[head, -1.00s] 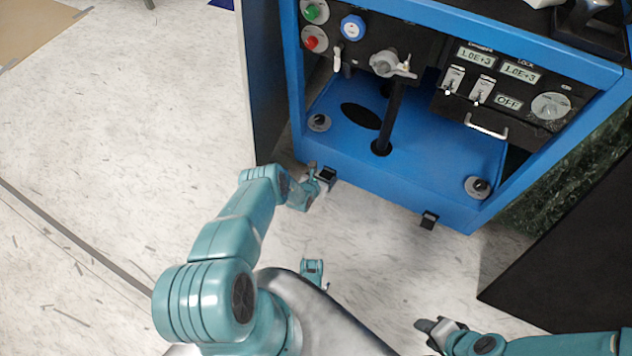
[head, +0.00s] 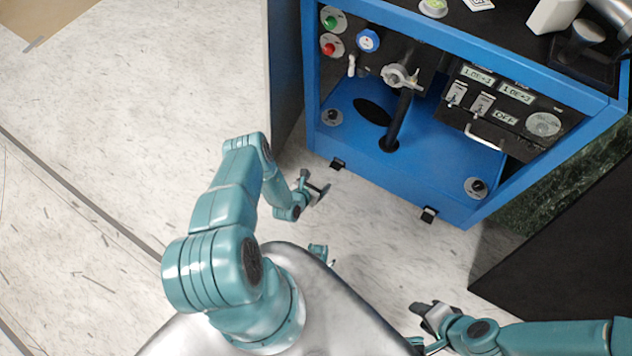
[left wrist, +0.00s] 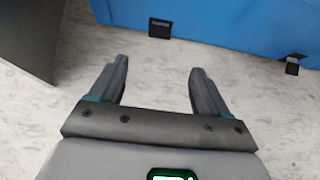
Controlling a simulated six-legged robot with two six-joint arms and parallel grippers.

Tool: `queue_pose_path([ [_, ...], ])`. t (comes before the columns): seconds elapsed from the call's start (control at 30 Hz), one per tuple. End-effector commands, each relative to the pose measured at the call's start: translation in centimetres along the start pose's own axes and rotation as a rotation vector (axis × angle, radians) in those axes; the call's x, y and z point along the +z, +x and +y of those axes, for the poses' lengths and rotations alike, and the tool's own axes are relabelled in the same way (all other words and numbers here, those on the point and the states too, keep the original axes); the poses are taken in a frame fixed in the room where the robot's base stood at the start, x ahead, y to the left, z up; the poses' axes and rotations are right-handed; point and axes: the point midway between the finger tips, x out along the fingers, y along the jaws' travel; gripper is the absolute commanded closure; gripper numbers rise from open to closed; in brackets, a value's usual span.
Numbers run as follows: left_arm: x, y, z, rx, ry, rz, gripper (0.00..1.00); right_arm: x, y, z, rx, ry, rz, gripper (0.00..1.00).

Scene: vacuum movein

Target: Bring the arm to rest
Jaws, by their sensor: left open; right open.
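My left arm comes in from the left in the head view. Its gripper (head: 316,188) is above the pale floor, just in front of the blue cabinet's lower front edge and apart from it. In the left wrist view my left gripper (left wrist: 155,85) is open, with only floor between its two fingers. My right gripper (head: 424,312) is at the lower right of the head view, open over bare floor, with its arm running off the right edge. I see nothing held in either gripper.
The blue cabinet (head: 420,190) stands ahead with knobs, switches, displays and a grey handle (head: 400,77). Small black latches (head: 429,214) stick out at its lower edge. A dark panel (head: 560,240) stands at right. The floor (head: 100,130) at left is clear.

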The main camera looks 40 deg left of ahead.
Motion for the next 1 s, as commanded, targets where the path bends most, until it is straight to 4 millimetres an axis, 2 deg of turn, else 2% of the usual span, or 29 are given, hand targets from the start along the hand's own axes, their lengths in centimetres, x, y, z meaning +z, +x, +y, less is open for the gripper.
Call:
queue_pose_path([
  [0.37,0.1,0.0,-0.2,-0.009,0.003,0.001,0.23,0.0,0.0,0.0,0.0,0.0,0.0,0.57],
  [0.47,0.8,-0.2,-2.6,-0.102,0.038,0.013,0.23,0.0,0.0,0.0,0.0,0.0,0.0,0.57],
  [0.57,1.9,-1.6,-8.1,-0.33,0.138,0.051,0.23,0.0,0.0,0.0,0.0,0.0,0.0,0.57],
  [0.6,2.2,-2.8,-10.9,-0.453,0.202,0.075,0.23,0.0,0.0,0.0,0.0,0.0,0.0,0.57],
  [0.67,2.4,-5.7,-15.1,-0.655,0.326,0.119,0.23,0.0,0.0,0.0,0.0,0.0,0.0,0.57],
  [0.7,2.2,-8.1,-17.5,-0.788,0.425,0.148,0.23,0.0,0.0,0.0,0.0,0.0,0.0,0.57],
  [0.77,1.8,-11.9,-20.0,-0.971,0.587,0.189,0.23,0.0,0.0,0.0,0.0,0.0,0.0,0.57],
  [0.8,1.4,-14.4,-21.1,-1.081,0.704,0.212,0.23,0.0,0.0,0.0,0.0,0.0,0.0,0.57],
  [0.9,0.5,-20.2,-21.8,-1.314,1.034,0.246,0.23,0.0,0.0,0.0,0.0,0.0,0.0,0.57],
  [1.0,0.3,-24.4,-20.6,-1.476,1.401,0.232,0.23,0.0,0.0,0.0,0.0,0.0,0.0,0.57],
])
